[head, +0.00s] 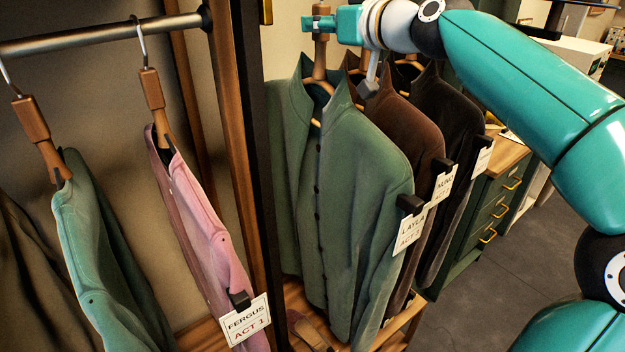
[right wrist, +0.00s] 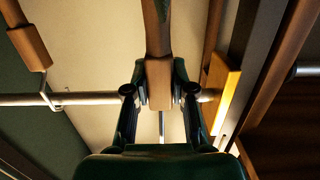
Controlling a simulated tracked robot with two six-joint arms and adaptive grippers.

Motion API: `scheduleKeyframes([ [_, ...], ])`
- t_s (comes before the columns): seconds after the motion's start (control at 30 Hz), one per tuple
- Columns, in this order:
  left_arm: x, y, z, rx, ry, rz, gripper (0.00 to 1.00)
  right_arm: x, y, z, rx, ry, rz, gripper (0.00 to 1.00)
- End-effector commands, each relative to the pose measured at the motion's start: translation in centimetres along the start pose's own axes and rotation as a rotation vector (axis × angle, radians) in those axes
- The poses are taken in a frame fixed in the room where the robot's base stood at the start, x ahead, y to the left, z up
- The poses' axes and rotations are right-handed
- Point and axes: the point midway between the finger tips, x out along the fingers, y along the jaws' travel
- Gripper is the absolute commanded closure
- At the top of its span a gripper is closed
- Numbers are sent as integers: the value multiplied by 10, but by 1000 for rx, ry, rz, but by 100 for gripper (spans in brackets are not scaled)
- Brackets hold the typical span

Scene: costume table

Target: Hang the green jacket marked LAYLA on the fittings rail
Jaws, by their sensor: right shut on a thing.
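The green jacket (head: 340,165) hangs upright on a wooden hanger, with a white LAYLA tag (head: 408,232) clipped to its sleeve. My right gripper (head: 320,22) is shut on the hanger's wooden neck, above the collar. In the right wrist view its two fingers sit on either side of the wooden hanger neck (right wrist: 158,85). The hook is mostly hidden, so I cannot tell whether it rests on a rail. A metal rail (head: 110,32) runs at the upper left; no label shows which rail is the fittings rail. My left gripper is not in view.
A teal jacket (head: 95,240) and a pink FERGUS jacket (head: 200,225) hang from the left rail. A dark upright post (head: 262,170) stands between them and the green jacket. Brown (head: 405,130) and black (head: 455,120) jackets hang close behind it. A drawer cabinet (head: 490,210) stands right.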

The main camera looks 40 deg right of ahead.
Motion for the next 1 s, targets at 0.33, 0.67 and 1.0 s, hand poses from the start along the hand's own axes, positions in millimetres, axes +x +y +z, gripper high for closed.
scheduleKeyframes([
  [0.33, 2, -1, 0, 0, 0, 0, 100, -7, 1, -4, 0, 10, 4, 100],
  [0.67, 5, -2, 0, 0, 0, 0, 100, -14, 1, -3, -1, 11, 4, 100],
  [1.0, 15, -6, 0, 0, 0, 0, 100, -43, 1, -1, 0, 11, 4, 100],
])
